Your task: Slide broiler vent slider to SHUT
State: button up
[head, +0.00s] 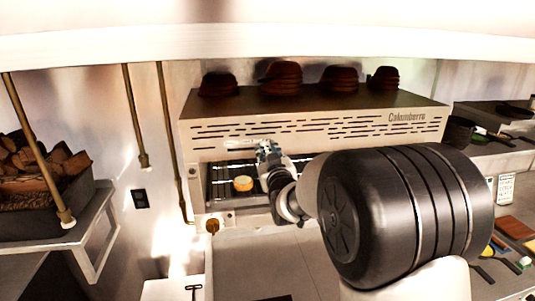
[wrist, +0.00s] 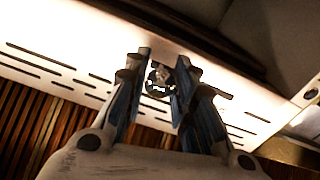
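The broiler (head: 320,127) is a long pale metal unit with rows of dark slots in its front panel. In the head view my gripper (head: 264,147) is at the lower left part of this panel. In the wrist view my gripper (wrist: 164,60) has its two blue-grey fingers a short gap apart, close to the slotted panel (wrist: 75,72). A small dark, rounded knob-like part (wrist: 158,78) shows between the fingers. It may be the vent slider. I cannot tell whether the fingers press on it. No SHUT marking is readable.
Several dark stacked bowls (head: 280,78) stand on the broiler top. A round yellow-orange item (head: 243,183) sits on the rack below the panel. Brass pipes (head: 170,140) run down the wall at left. A wood-filled bin (head: 45,205) is at far left. Shelves with pans (head: 460,132) are at right.

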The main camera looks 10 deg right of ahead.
grip_shut()
